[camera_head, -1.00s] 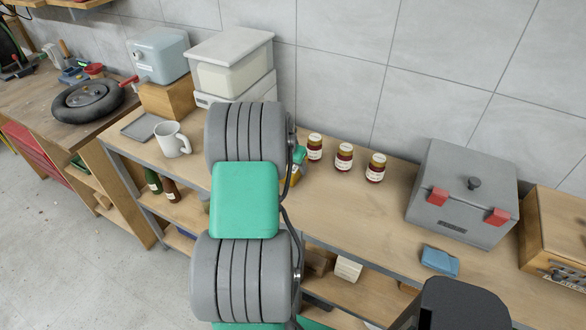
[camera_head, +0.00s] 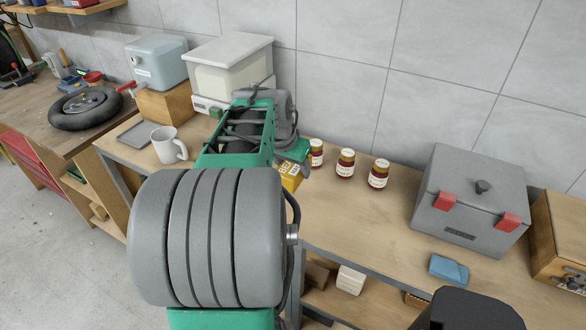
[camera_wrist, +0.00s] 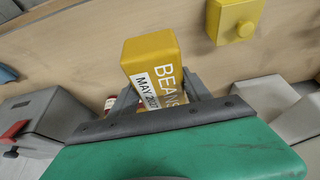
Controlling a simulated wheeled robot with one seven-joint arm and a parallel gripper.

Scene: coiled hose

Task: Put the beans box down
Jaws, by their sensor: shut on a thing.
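The beans box (camera_wrist: 152,62) is yellow, with a white label and the lettering "BEANS". In the wrist view it stands out between the fingers of my gripper (camera_wrist: 162,97), which is shut on it. In the head view only part of the yellow box (camera_head: 290,178) shows beside my arm, over the workbench (camera_head: 345,215) and left of the jars. My arm hides the rest of it and most of the gripper. I cannot tell whether the box touches the bench top.
Several dark red jars (camera_head: 346,164) stand just right of the box. A grey case with red latches (camera_head: 468,205) and a blue cloth-like item (camera_head: 448,268) are at right. The bench between is clear.

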